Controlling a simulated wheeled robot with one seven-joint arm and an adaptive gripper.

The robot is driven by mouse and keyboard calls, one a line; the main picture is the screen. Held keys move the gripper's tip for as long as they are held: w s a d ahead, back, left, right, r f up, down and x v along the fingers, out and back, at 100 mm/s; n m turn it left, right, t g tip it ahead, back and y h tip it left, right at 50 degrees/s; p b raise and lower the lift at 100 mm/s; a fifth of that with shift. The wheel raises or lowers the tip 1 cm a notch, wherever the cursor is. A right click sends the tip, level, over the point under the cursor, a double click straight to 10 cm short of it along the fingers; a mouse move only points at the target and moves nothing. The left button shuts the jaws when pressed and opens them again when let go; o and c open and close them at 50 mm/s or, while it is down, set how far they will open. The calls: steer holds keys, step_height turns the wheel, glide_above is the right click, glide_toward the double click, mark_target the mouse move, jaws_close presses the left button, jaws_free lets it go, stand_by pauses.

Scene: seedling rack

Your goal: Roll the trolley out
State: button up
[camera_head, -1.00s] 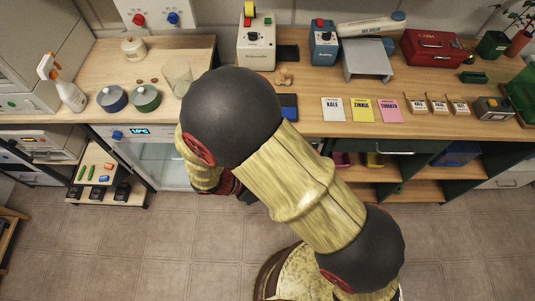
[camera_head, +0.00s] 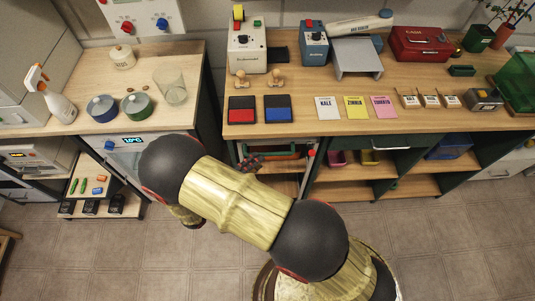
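No trolley is plain to see. Under the bench, in the bay at the middle, stands a wooden-shelved unit (camera_head: 285,184) with a green and orange item (camera_head: 283,152) on top; it may be the trolley, but I cannot tell. My arm's bamboo-like link and black joints cover the area just in front and hide much of the gripper. I cannot see whether its fingers are open or touch anything.
A low two-tier shelf (camera_head: 128,207) with small items and black devices stands at the left. The wooden bench (camera_head: 415,123) carries a red pad (camera_head: 242,110), a blue pad (camera_head: 278,108), seed packets and machines. The tiled floor (camera_head: 445,240) is clear at right.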

mark_target(268, 153)
steer(key=b+x, duration=0.1)
steer(key=x, duration=0.6)
steer(key=shift+s+b, duration=0.1)
steer(key=shift+b, duration=0.25)
steer(key=shift+c, duration=0.8)
jaws_close()
